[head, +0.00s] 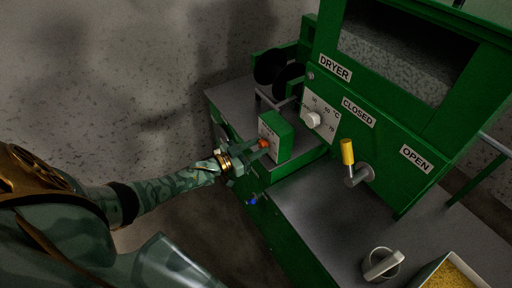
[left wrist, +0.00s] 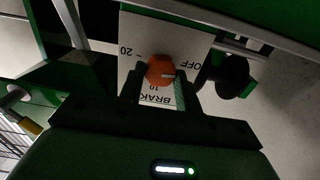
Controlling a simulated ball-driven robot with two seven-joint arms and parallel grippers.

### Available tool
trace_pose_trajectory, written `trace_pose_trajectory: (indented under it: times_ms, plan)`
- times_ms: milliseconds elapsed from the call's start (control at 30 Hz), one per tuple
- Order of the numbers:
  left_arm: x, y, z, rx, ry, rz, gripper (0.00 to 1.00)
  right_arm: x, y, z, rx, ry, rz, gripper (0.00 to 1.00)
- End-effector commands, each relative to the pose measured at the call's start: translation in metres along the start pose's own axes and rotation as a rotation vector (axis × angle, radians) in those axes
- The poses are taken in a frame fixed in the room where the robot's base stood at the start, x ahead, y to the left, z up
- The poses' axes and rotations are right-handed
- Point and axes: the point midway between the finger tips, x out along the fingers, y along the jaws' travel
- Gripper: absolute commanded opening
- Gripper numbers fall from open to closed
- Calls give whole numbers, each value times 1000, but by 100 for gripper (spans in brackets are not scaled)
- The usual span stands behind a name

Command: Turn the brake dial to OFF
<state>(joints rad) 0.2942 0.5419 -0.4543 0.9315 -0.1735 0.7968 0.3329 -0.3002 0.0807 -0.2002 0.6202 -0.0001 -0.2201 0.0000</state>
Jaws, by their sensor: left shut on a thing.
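The orange brake dial (head: 264,143) sits on the white face of a small green box (head: 279,130) on the machine's bench. The left wrist view shows the dial (left wrist: 158,69) close up, on a white plate (left wrist: 135,32) marked 20 at left, 10 below, OFF at upper right, with part of BRAKE upside down. A pale line on the dial points right, toward the OFF side; whether it lines up exactly with OFF I cannot tell. My left gripper (head: 261,147) is shut on the dial, one finger each side (left wrist: 163,84). My right gripper is out of view.
Black discs (head: 288,80) are behind the box. A blue-tipped lever (head: 253,200) is below my gripper. A cup (head: 382,264) and a tray (head: 432,270) stand front right.

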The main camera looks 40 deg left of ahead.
Motion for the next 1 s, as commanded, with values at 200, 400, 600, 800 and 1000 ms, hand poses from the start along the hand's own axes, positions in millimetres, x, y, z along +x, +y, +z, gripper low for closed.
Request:
trace_pose_trajectory:
  times_ms: [200,400,600,800,1000]
  plan:
    - [-1,0,2,-19,-4,-1,11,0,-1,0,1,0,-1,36]
    - [-1,0,2,-20,-4,0,11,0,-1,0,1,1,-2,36]
    - [-1,0,2,-19,-3,0,55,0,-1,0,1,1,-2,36]
    - [0,0,1,-18,-2,0,55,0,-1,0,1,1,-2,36]
    - [-1,0,0,-18,-1,0,55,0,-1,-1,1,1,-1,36]
